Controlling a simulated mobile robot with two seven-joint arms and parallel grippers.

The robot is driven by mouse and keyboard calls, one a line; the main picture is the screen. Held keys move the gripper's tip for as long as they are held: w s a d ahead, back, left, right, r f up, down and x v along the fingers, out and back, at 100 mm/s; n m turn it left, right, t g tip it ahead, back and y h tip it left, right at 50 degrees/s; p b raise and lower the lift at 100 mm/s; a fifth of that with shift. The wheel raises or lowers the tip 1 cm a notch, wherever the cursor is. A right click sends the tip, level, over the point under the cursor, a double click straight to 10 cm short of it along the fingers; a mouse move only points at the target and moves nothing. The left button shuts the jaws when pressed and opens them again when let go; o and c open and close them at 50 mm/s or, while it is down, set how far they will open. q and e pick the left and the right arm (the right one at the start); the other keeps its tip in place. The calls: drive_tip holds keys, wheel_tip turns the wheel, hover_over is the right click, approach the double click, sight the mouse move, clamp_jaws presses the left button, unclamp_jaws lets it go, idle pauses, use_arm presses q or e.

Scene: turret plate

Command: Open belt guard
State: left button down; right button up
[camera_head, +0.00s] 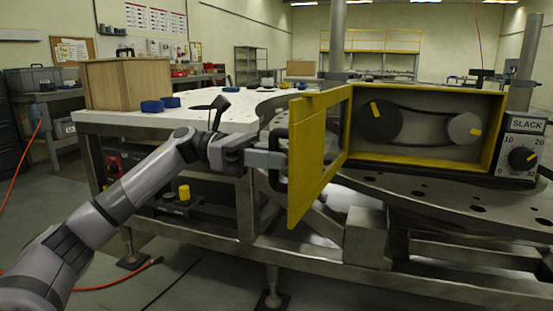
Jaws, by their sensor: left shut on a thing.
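The yellow belt guard door (306,165) stands swung out on the left side of a yellow-edged housing (425,90). Its dark handle (275,181) is on the door's left side. My left gripper (275,159) is shut on this handle, with the arm coming in from the lower left. Inside the exposed housing, a large dark pulley (382,122) and a smaller grey pulley (464,128) are joined by a dark belt. My right gripper is not in view.
A SLACK dial (521,158) sits right of the housing. A metal turret plate (450,197) with holes lies under it. A white table (190,117) at left bears a wooden box (128,84) and blue pieces (152,106). A steel post (337,40) stands behind the housing.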

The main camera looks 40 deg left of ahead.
use_arm(q)
drive_tip(key=c, duration=1.1)
unclamp_jaws()
drive_tip(key=v, duration=0.7)
drive_tip(key=shift+b, duration=0.3)
